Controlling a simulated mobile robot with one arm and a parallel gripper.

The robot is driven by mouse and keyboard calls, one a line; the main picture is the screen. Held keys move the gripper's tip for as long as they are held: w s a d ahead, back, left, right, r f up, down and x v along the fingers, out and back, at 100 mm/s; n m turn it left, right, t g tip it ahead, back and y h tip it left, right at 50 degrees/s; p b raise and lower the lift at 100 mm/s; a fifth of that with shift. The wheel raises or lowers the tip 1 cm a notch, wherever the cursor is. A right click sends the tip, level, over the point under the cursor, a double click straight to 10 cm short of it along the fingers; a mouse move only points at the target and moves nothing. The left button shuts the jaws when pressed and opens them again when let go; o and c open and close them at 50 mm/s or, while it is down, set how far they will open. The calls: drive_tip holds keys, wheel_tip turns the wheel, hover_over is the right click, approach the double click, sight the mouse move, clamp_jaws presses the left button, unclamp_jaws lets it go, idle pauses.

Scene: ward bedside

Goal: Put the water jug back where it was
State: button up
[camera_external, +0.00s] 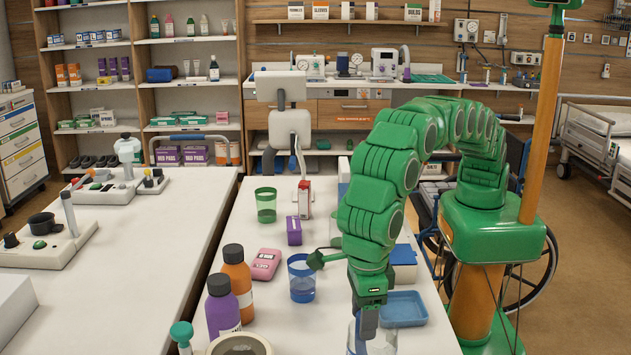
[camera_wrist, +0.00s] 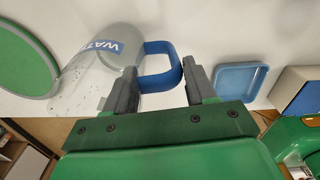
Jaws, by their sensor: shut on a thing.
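The water jug is clear with a blue handle and a blue-and-white label that starts "WATE". In the wrist view the jug (camera_wrist: 105,75) is left of centre, its handle (camera_wrist: 172,66) between my fingers. My gripper (camera_wrist: 165,88) is shut on that handle. In the outside view my gripper (camera_external: 366,322) points down at the front of the table, and the jug (camera_external: 378,343) shows only in part behind it at the bottom edge. I cannot tell whether its base touches the table.
A blue tray (camera_external: 403,309) lies just right of the jug. A green disc (camera_wrist: 25,62) shows left in the wrist view.

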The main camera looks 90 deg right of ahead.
drive_tip(key=o, duration=1.5)
drive_tip(key=shift+c, duration=0.2)
drive_tip(key=shift+s, duration=0.1)
wheel_tip(320, 180, up, 2)
drive_tip(key=shift+r, duration=0.1)
drive_tip(key=shift+s+d+r, duration=0.1)
drive_tip(key=shift+d+r, duration=0.05)
drive_tip(key=shift+r, duration=2.6)
